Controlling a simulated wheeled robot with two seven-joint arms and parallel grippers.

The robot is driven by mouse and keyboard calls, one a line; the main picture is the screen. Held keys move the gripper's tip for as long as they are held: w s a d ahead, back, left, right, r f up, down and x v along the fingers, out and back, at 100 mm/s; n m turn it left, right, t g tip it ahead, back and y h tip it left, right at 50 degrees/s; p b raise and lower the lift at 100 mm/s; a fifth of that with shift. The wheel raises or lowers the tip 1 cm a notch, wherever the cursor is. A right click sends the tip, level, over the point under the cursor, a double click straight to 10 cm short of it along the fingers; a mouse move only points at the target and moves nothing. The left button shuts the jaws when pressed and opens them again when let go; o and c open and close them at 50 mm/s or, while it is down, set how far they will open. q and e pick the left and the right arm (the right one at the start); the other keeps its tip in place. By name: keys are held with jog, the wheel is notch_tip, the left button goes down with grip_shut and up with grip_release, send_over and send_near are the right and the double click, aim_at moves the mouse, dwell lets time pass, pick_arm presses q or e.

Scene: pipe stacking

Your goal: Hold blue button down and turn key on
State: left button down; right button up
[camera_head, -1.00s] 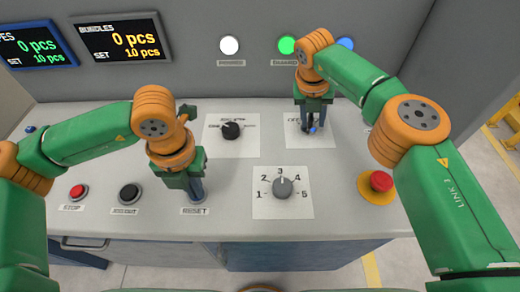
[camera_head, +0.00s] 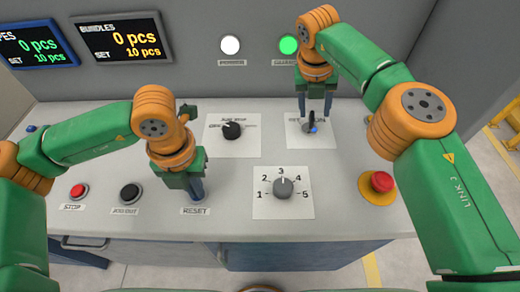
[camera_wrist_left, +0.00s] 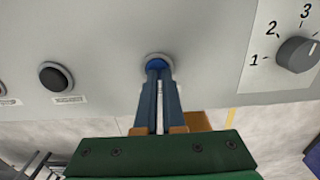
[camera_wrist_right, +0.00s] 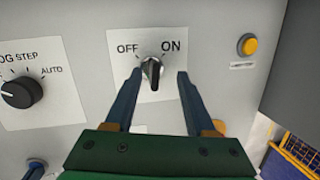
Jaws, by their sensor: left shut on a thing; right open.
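The blue button (camera_wrist_left: 157,62), above the RESET label, shows at my left fingertips in the left wrist view. My left gripper (camera_head: 199,197) points down at it, its fingers shut on it; they hide part of the button. The key switch (camera_wrist_right: 151,71) sits on a white plate between OFF and ON in the right wrist view. Its dark handle stands roughly upright; I cannot tell its exact setting. My right gripper (camera_wrist_right: 155,78) is open, with one finger either side of the key and a gap to each. It also shows over the switch in the head view (camera_head: 314,119).
A black selector (camera_head: 232,130), a grey numbered dial (camera_head: 284,187) and a red emergency button (camera_head: 381,182) are on the panel. Red (camera_head: 78,191) and black (camera_head: 130,193) buttons lie left of my left gripper. A green lamp (camera_head: 288,45) is lit behind.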

aim_at(312, 114)
pick_arm(q)
jog(key=shift+s+a+f, duration=0.1)
jog(key=shift+f, duration=0.1)
pick_arm(e)
jog(key=shift+r, duration=1.55)
pick_arm(q)
jog(key=r, duration=0.1)
jog(key=w+r, duration=0.1)
jog(key=r, duration=0.1)
jog(key=shift+a+r, duration=0.15)
jog(key=shift+r, duration=0.15)
pick_arm(e)
jog(key=shift+w+a+f, duration=0.15)
jog(key=shift+w, duration=0.2)
jog(key=shift+s, duration=0.15)
pick_arm(q)
notch_tip(312, 114, up, 7)
jog(key=shift+s+f, duration=0.15)
jog(key=shift+f, duration=0.05)
